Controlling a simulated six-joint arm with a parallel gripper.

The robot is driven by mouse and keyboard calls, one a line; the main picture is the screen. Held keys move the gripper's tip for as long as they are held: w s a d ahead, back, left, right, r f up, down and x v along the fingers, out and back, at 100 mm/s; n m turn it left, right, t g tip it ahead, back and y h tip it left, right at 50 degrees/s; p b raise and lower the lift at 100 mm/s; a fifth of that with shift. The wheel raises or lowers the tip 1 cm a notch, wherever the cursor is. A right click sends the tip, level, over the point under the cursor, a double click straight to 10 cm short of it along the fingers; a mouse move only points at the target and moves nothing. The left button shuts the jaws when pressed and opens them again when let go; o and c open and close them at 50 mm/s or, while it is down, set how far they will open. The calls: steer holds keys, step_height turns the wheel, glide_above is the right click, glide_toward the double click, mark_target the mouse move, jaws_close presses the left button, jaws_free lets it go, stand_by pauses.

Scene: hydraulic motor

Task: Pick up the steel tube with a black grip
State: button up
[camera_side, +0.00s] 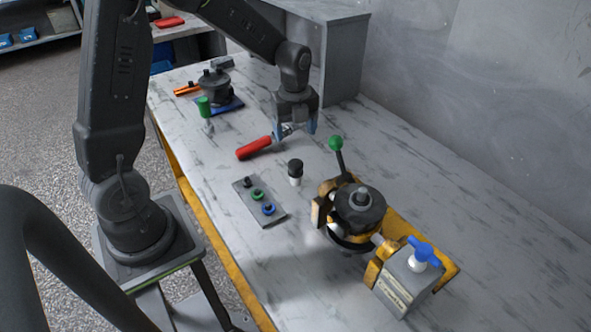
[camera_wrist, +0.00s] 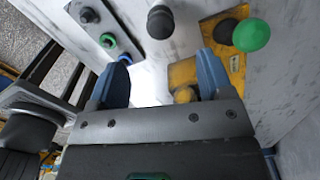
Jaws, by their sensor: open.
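The steel tube with a black grip (camera_side: 295,173) stands upright on the table in the side view, black end up. In the wrist view its round black top (camera_wrist: 160,22) shows at the top centre, beyond the fingertips. My gripper (camera_side: 296,128) has blue fingers and is behind the tube in the side view, higher and apart from it. In the wrist view my gripper (camera_wrist: 164,78) is open, with nothing between its fingers.
The yellow-based motor (camera_side: 358,212) with a green-knobbed lever (camera_side: 336,144) stands close right of the tube. A plate with coloured rings (camera_side: 260,200) lies to its left. A red-handled tool (camera_side: 254,148) lies near my gripper. A green-topped tube (camera_side: 204,106) stands farther back.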

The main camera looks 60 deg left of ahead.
mark_target(295, 163)
step_height(295, 163, down, 6)
steer(key=shift+d+f, duration=0.1)
steer(key=shift+f, duration=0.15)
steer(key=shift+s+d+f, duration=0.1)
steer(key=shift+d+f, duration=0.05)
steer(key=shift+f, duration=1.2)
steer(key=shift+d+f, duration=0.1)
steer(key=shift+f, duration=1.2)
steer(key=c, duration=1.1)
steer(key=shift+o, duration=0.2)
steer(key=shift+r, duration=0.1)
